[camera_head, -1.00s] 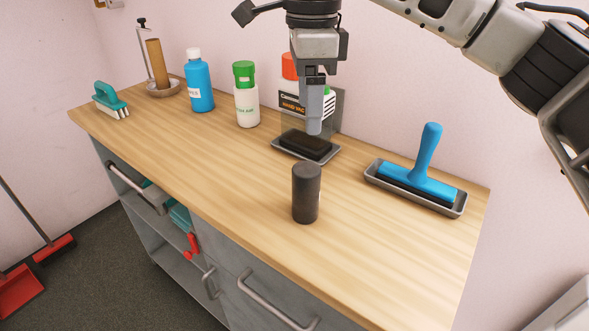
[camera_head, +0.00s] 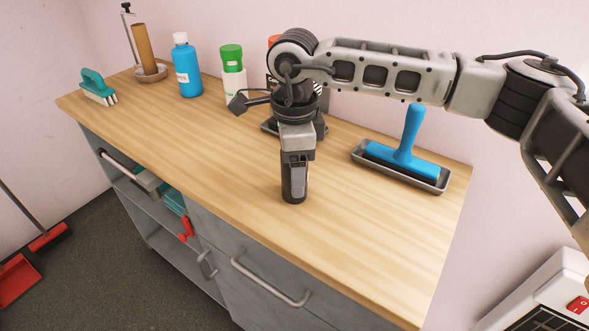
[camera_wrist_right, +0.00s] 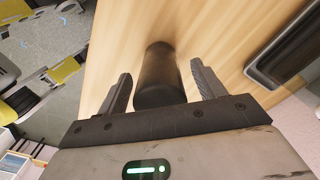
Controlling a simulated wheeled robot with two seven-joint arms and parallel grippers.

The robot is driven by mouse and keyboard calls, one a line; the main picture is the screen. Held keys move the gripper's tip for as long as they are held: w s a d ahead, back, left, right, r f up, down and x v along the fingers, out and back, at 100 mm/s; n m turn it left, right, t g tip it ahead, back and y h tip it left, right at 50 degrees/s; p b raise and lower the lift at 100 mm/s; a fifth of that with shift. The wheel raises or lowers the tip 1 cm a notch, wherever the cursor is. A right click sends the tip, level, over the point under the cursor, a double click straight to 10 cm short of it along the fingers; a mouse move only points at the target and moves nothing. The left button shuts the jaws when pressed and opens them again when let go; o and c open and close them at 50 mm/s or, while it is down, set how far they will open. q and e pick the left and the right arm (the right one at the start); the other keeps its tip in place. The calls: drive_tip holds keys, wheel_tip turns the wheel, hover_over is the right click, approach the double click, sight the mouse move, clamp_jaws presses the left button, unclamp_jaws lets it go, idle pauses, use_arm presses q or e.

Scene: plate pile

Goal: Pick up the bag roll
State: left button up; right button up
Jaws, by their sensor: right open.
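The bag roll, a dark upright cylinder (camera_head: 293,199), stands on the wooden counter (camera_head: 345,230). In the head view my right gripper (camera_head: 295,180) is lowered over it and hides most of it. In the right wrist view the roll (camera_wrist_right: 160,77) lies between the two open fingers of the right gripper (camera_wrist_right: 161,92), with a visible gap on each side. My left gripper is not in view.
A blue scrubber in a grey tray (camera_head: 437,186) stands to the right. A blue bottle (camera_head: 187,70), a green-capped container (camera_head: 232,75), a cardboard tube (camera_head: 145,50) and a teal brush (camera_head: 97,87) stand along the back left. The counter's front is clear.

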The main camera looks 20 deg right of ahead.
drive_tip(key=shift+f, duration=0.45)
drive_tip(key=c, duration=1.1)
drive_tip(key=shift+c, duration=0.2)
drive_tip(key=shift+r, duration=0.15)
